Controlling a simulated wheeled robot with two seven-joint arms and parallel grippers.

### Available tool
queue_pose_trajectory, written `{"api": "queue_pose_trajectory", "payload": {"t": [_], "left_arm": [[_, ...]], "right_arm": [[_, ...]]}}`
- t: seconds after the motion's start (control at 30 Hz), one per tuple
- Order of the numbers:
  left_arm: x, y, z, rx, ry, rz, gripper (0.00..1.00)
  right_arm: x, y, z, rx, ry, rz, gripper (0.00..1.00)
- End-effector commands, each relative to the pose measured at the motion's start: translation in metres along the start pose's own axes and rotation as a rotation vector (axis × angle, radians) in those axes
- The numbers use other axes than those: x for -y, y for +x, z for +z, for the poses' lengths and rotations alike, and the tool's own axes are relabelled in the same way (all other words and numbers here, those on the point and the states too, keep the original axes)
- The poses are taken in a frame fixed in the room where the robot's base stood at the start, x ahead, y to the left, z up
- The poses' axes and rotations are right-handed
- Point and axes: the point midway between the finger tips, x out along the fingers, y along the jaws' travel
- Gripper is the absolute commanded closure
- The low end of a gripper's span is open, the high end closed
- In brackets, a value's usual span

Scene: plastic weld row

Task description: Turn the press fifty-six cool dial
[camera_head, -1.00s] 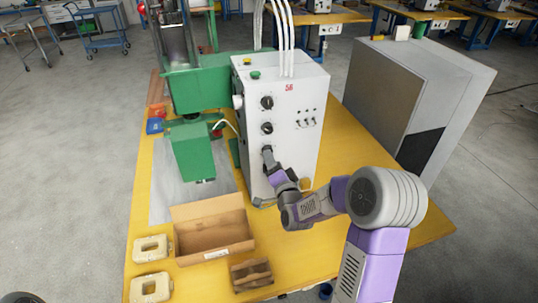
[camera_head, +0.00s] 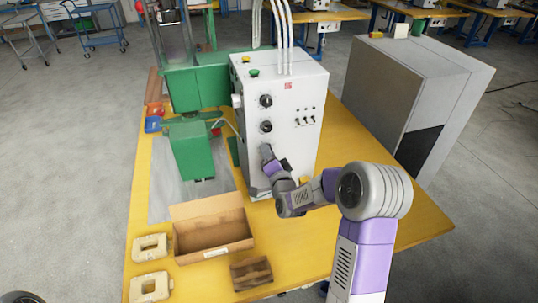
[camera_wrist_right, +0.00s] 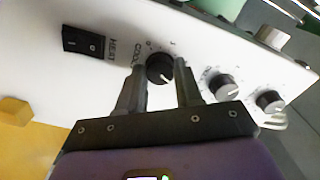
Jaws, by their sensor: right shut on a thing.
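The white control box (camera_head: 290,135) of the press stands on the yellow table, with a red number on its front that is too small to read surely now. Its front carries a column of black dials. The lowest, the cool dial (camera_wrist_right: 160,68), has "COOL" printed beside it in the right wrist view. My right gripper (camera_wrist_right: 160,76) is shut on this dial, one finger on each side, and its white pointer line shows between them. In the head view my right gripper (camera_head: 266,152) hides the dial. My left gripper is not in view.
Two other dials (camera_wrist_right: 223,86) (camera_wrist_right: 270,101) and a black rocker switch (camera_wrist_right: 83,42) marked "HEAT" flank the cool dial. The green press (camera_head: 192,150) stands left of the box. An open cardboard box (camera_head: 212,238) and cream parts (camera_head: 150,247) lie in front. A grey cabinet (camera_head: 400,95) stands right.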

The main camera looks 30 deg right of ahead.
Motion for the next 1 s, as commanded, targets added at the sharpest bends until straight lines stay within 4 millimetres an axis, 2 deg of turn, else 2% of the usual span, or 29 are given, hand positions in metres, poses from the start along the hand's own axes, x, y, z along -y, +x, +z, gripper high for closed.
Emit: {"api": "queue_pose_trajectory", "payload": {"t": [0.27, 0.47, 1.0], "left_arm": [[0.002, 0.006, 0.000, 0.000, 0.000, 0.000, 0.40], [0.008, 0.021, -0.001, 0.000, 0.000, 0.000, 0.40], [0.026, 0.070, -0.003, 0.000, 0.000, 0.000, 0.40]], "right_arm": [[-0.001, 0.000, 0.000, -0.001, -0.032, -0.001, 0.95], [-0.002, 0.000, 0.001, -0.002, -0.132, -0.003, 0.95], [-0.003, 0.000, 0.001, -0.002, -0.612, -0.002, 0.95]]}}
